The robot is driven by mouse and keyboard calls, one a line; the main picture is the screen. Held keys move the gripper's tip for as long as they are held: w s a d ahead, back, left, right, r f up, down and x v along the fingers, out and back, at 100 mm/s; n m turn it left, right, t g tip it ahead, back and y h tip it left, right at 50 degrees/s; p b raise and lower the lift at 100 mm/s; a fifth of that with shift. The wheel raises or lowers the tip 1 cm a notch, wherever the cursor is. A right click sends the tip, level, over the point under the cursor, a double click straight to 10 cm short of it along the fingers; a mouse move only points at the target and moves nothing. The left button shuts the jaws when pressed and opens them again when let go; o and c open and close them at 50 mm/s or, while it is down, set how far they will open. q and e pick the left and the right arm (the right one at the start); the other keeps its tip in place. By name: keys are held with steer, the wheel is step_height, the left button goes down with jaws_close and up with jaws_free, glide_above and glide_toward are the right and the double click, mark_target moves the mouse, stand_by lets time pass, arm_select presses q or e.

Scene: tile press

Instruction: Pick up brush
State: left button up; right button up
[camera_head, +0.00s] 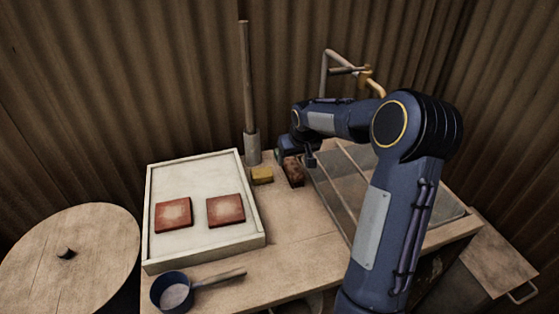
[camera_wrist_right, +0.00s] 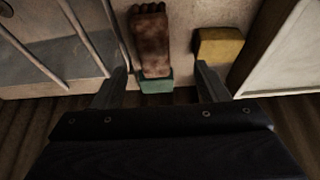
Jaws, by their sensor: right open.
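A worn reddish-brown block (camera_head: 293,171), which looks like the brush, lies on the table between the yellow sponge and the sink. In the right wrist view the brush (camera_wrist_right: 153,45) shows a knobbly far end and a green near end. My right gripper (camera_wrist_right: 162,80) is open, with one finger on each side of the green end and a gap to both. I cannot tell how far above it the fingers are. In the head view my right gripper (camera_head: 300,157) is beside the brush and partly covers it. My left gripper is not in view.
A yellow sponge (camera_head: 262,176) lies left of the brush, close to the right finger in the wrist view. A white tray (camera_head: 190,168) holds two red tiles. A wooden pole stands in a holder (camera_head: 252,147). A barred sink (camera_head: 335,178) is right; a blue pan (camera_head: 173,292) is in front.

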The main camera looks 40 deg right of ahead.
mark_target(294, 167)
steer(key=shift+w+d+f, duration=0.2)
steer(key=shift+w+f, duration=0.15)
steer(key=shift+w, duration=0.05)
steer(key=shift+w+f, duration=0.15)
steer(key=shift+f, duration=0.2)
steer(key=x, duration=0.6)
steer(key=shift+d+f, duration=0.2)
steer(key=shift+d, duration=0.25)
steer(key=shift+f+b, duration=0.25)
steer(key=shift+b, duration=0.05)
steer(key=c, duration=1.1)
steer(key=shift+r, duration=0.1)
